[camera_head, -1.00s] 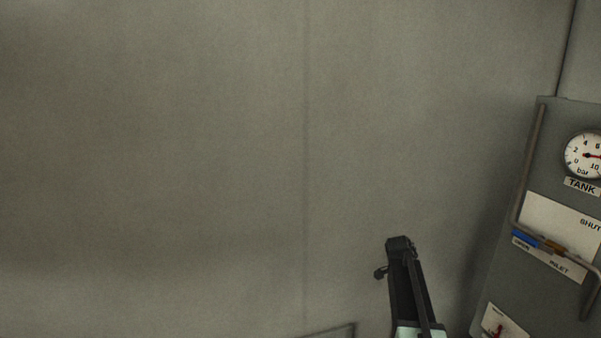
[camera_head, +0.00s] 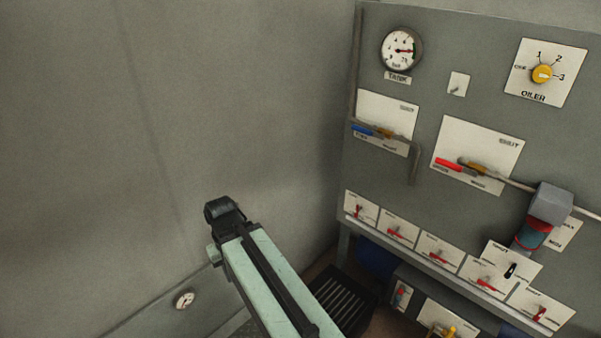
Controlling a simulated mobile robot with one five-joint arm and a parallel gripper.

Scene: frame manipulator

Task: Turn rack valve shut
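A valve with a red lever (camera_head: 449,164) and brass body sits on a white plate in the upper middle of the panel. My green and black arm rises from the bottom, left of the panel and apart from both valves. No gripper fingers can be made out.
The grey panel (camera_head: 440,95) also carries a tank gauge (camera_head: 401,50), a yellow oiler knob (camera_head: 542,74) and a lower row of small red levers. A filter unit (camera_head: 541,215) stands out at the right. A bare wall (camera_head: 240,90) fills the left.

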